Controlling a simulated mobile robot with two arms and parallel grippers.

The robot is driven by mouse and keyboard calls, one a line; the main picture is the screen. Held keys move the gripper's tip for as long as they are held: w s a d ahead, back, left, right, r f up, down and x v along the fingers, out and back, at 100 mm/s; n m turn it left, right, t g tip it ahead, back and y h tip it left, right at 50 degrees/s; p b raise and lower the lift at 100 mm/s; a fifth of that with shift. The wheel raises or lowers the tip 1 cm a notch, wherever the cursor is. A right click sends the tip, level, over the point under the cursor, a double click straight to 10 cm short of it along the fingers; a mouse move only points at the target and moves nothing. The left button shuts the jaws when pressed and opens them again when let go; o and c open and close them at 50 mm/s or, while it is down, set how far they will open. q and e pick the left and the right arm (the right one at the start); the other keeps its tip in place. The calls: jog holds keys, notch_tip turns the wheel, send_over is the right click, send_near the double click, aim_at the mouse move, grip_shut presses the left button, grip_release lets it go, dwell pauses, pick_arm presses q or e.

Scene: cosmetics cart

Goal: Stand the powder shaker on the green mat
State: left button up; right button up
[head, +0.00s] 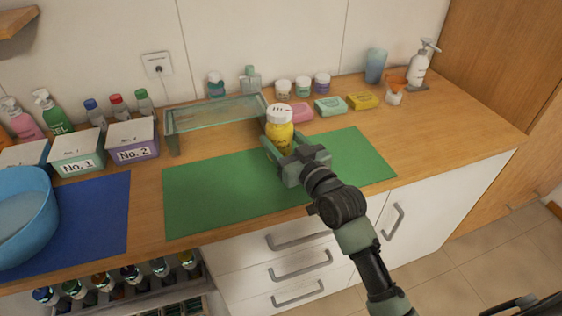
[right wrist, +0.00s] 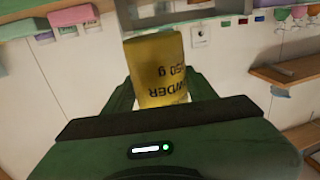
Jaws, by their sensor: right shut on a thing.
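The powder shaker (head: 279,129) is a yellow cylinder with a white cap. It looks upright, over the back part of the green mat (head: 215,198). My right gripper (head: 284,155) is shut on its lower part. In the right wrist view the shaker (right wrist: 157,72) sits between the fingers, with dark print reading "WDER" and "50 g" upside down. The shaker's base is hidden behind the gripper, so I cannot tell if it touches the mat. My left gripper is not in view.
A glass-like raised shelf (head: 213,115) stands just behind and left of the shaker. Soap bars, including a yellow one (head: 362,100), and small jars line the back. A blue bowl (head: 24,215) is on the blue mat (head: 92,212) at left. The green mat's right part is clear.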

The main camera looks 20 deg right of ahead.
notch_tip(320, 180, down, 7)
jog(key=shift+f, duration=0.15)
jog(key=shift+f, duration=0.1)
dwell(0.3)
jog(key=o, duration=1.5)
jog(key=shift+c, duration=0.2)
jog(key=b+v, duration=0.1)
jog(key=v, duration=0.9)
jog(key=shift+s+d+b, duration=0.1)
jog(key=shift+s+b, duration=0.2)
jog(key=shift+b, duration=0.05)
jog(key=shift+s+d, duration=0.15)
jog(key=shift+s, duration=0.5)
